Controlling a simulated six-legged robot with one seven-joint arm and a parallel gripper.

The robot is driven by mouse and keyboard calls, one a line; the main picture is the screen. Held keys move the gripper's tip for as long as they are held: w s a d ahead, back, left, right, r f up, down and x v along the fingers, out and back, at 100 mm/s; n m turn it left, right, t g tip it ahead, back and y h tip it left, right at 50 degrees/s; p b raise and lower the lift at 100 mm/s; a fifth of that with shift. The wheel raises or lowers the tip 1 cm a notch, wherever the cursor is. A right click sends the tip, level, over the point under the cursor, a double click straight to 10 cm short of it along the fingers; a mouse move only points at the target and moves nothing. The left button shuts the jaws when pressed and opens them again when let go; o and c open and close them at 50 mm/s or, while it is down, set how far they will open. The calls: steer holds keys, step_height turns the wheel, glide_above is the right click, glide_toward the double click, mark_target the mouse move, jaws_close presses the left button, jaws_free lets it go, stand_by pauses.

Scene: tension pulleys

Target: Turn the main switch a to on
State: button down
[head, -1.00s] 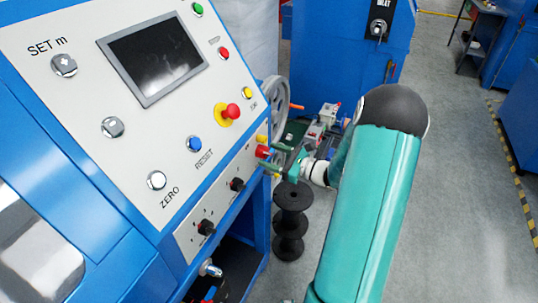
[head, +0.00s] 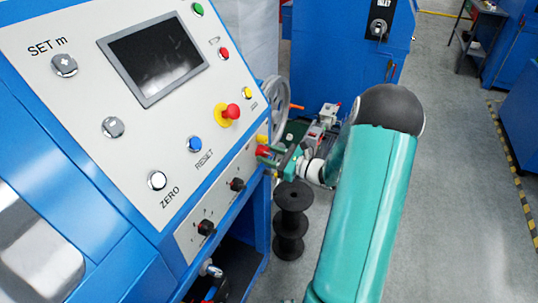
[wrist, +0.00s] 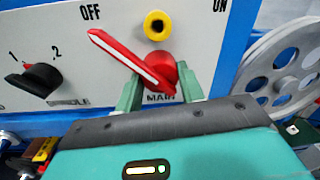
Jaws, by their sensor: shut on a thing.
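The main switch (wrist: 148,66) is a red knob with a long handle and a white line along it. In the wrist view its handle points up and left, toward the OFF label (wrist: 90,12); the ON label (wrist: 219,5) is at the upper right. The switch also shows in the head view as a small red shape (head: 262,150) at the right end of the lower panel. My gripper (wrist: 162,88) is shut on the main switch, one green finger on each side of its round base. The MAIN label below is partly hidden by my gripper.
A yellow ring with a dark centre (wrist: 156,25) sits just above the switch. A black selector knob (wrist: 40,80) is to the left. A grey spoked wheel (wrist: 285,70) stands to the right. Black spools (head: 292,220) stand on the floor below.

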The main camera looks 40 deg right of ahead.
steer(key=shift+m, duration=0.4)
steer(key=m, duration=0.3)
steer(key=shift+m, duration=0.3)
steer(key=m, duration=0.8)
steer(key=shift+s+m+g, duration=0.1)
steer(key=shift+m+g, duration=0.2)
steer(key=shift+g, duration=0.1)
steer(key=m, duration=0.4)
steer(key=shift+r, duration=0.1)
steer(key=c, duration=0.9)
jaws_free()
steer(key=shift+r+y, duration=0.1)
steer(key=shift+y, duration=0.3)
